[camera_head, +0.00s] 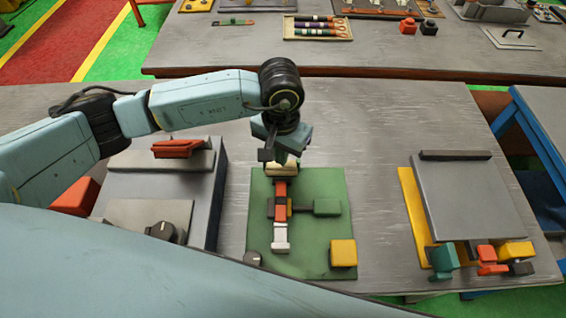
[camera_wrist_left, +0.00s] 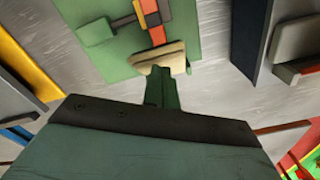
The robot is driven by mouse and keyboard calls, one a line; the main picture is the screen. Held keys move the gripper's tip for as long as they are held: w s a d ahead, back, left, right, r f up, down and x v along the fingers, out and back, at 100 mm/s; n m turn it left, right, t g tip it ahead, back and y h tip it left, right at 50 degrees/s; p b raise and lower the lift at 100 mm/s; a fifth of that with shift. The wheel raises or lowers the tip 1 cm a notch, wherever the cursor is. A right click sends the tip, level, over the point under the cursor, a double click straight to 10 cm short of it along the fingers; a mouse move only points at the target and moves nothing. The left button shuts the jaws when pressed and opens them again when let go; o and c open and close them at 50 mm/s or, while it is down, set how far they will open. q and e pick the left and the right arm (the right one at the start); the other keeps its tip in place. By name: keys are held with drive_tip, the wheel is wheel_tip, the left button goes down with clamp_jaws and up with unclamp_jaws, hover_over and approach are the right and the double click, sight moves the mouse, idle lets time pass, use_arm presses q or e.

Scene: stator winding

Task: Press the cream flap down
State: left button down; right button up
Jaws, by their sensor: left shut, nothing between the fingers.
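The cream flap (camera_head: 281,169) is a small pale block at the far end of the orange and dark strip on the green board (camera_head: 315,240). In the left wrist view the cream flap (camera_wrist_left: 158,58) lies crosswise at the board's edge, right at the tip of my gripper. My left gripper (camera_head: 281,157) points down with its fingers shut and empty. It is at the flap, and in the left wrist view its green fingertips (camera_wrist_left: 161,72) overlap the flap's near edge. I cannot tell if they touch. My right gripper is not in view.
A grey box unit (camera_head: 210,190) stands close left of the board. A yellow block (camera_head: 343,252) sits at the board's near right corner. A grey panel on a yellow base (camera_head: 412,215) lies further right. The table between them is clear.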

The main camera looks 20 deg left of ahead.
use_arm(q)
drive_tip(key=shift+s+f, duration=0.15)
drive_tip(key=shift+f, duration=0.15)
drive_tip(key=shift+f+b, duration=0.15)
drive_tip(key=shift+b, duration=0.2)
drive_tip(key=shift+w+r+p, duration=0.25)
drive_tip(key=shift+r+p, duration=0.3)
drive_tip(key=shift+r, duration=0.45)
drive_tip(key=shift+s+r+p, duration=0.2)
drive_tip(key=shift+r+p, duration=0.2)
drive_tip(key=shift+r, duration=0.7)
drive_tip(key=shift+r+p, duration=0.65)
drive_tip(key=shift+r, duration=1.25)
